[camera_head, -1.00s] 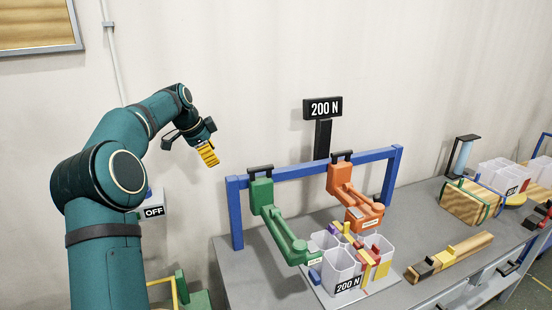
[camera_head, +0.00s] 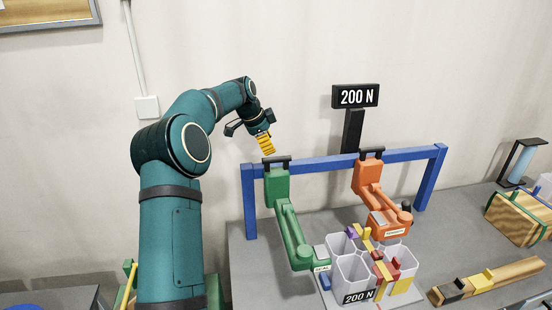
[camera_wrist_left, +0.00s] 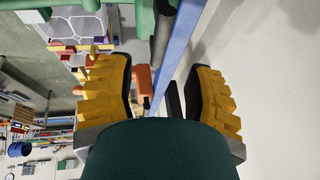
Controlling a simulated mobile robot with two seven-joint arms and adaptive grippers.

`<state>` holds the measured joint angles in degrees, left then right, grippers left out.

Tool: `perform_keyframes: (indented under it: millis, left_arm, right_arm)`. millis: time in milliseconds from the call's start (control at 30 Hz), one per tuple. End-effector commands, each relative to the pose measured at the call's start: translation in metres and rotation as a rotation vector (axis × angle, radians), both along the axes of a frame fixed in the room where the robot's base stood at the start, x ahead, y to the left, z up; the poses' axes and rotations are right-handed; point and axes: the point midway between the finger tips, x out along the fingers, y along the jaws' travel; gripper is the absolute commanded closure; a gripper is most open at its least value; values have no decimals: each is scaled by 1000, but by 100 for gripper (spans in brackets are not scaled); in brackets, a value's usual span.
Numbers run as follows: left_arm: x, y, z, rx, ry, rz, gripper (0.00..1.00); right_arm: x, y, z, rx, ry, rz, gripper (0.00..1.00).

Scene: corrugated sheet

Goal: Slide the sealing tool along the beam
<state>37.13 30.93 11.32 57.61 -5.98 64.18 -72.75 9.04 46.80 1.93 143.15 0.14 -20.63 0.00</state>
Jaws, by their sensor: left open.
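A blue beam (camera_head: 325,164) on two posts stands over the grey table. A green tool (camera_head: 288,225) hangs from its left part, with a black handle (camera_head: 276,161) on top. An orange tool (camera_head: 376,195) hangs farther right, with a similar black handle (camera_head: 371,152). Their small labels are unreadable, so I cannot tell which is the sealing tool. My left gripper (camera_head: 266,143), with yellow ribbed fingers, is just above the green tool's handle. In the left wrist view the fingers (camera_wrist_left: 160,95) are wide apart and empty, with the beam (camera_wrist_left: 180,45) showing between them. My right gripper is not in view.
Below the tools is a cluster of clear hexagonal cups (camera_head: 352,270) with coloured pieces and a "200 N" label. A "200 N" sign (camera_head: 356,97) stands behind the beam. A wooden bar (camera_head: 490,281) lies at right. The wall is close behind.

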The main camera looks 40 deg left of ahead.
Motion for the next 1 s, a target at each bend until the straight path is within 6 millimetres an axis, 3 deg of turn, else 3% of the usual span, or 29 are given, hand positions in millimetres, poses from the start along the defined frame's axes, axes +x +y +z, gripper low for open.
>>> perform_keyframes:
  millis: [200,400,833,867,1000]
  left_arm:
    - [17,-5,-39,-1,3,-2,48]
    - [27,-7,-60,0,1,0,48]
    - [31,-7,-67,0,0,0,48]
    - [31,-7,-67,0,0,0,52]
    - [31,-8,-67,0,0,0,100]
  right_arm:
    - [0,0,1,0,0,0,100]
    - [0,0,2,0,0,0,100]
    - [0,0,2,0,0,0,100]
    - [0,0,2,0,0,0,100]
    - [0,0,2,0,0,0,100]
